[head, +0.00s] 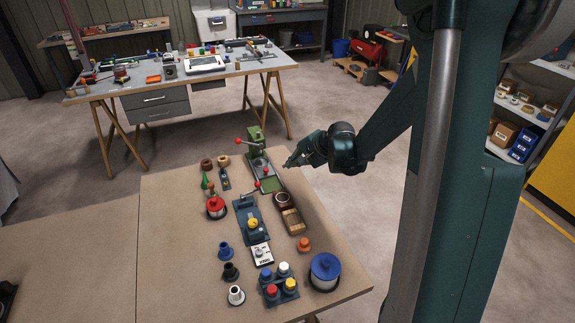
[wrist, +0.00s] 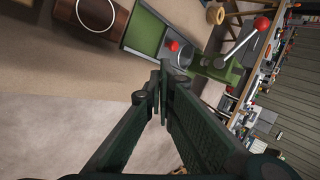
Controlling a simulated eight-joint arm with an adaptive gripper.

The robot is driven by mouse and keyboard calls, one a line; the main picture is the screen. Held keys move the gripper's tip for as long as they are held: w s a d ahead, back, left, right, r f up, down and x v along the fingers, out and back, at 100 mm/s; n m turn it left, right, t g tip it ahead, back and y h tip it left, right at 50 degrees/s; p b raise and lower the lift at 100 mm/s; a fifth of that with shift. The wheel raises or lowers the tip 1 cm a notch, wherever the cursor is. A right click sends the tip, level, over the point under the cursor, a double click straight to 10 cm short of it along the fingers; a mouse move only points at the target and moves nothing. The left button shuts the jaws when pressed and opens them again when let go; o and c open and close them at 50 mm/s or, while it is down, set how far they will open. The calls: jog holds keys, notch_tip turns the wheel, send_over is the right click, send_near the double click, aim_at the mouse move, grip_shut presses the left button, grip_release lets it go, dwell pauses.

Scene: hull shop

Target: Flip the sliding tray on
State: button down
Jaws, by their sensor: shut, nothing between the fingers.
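My gripper (head: 288,163) is shut and empty, held above the right edge of the brown table, right of the green press (head: 254,138). In the wrist view, its fingertips (wrist: 162,75) are together, just below the press base in the picture. The press has a red-ball lever and a grey bed with a green plate (head: 264,184), seen in the wrist view as a green panel (wrist: 147,32). A brown unit with a dark ring (head: 291,216) stands near it. A blue device with a yellow knob (head: 246,213) has a white plate (head: 261,254) at its front. I cannot tell which part is the sliding tray.
Left of the blue device are a red-topped spool (head: 216,207) and several small pegs. In front are a block of coloured buttons (head: 280,285), a blue-lidded jar (head: 325,270) and an orange knob (head: 304,245). A workbench (head: 222,73) stands behind.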

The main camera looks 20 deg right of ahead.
jog(key=shift+s+d+r, duration=0.2)
jog(key=shift+s+r, duration=0.2)
jog(key=shift+r, duration=0.05)
jog(key=shift+a+r, duration=0.1)
dwell(0.4)
jog(key=s+a+r+n+h, duration=0.1)
jog(key=s+a+r+n, duration=0.25)
jog(key=s+r, duration=0.35)
jog(key=s+a+r+n+h, duration=0.1)
jog(key=s+a+r+n, duration=0.1)
jog(key=s+a+r, duration=0.5)
jog(key=s+a+r+n+h, duration=0.1)
jog(key=s+n, duration=0.6)
jog(key=s, duration=1.6)
jog(key=shift+a+h, duration=0.3)
jog(key=shift+h, duration=0.1)
jog(key=shift+r, duration=0.1)
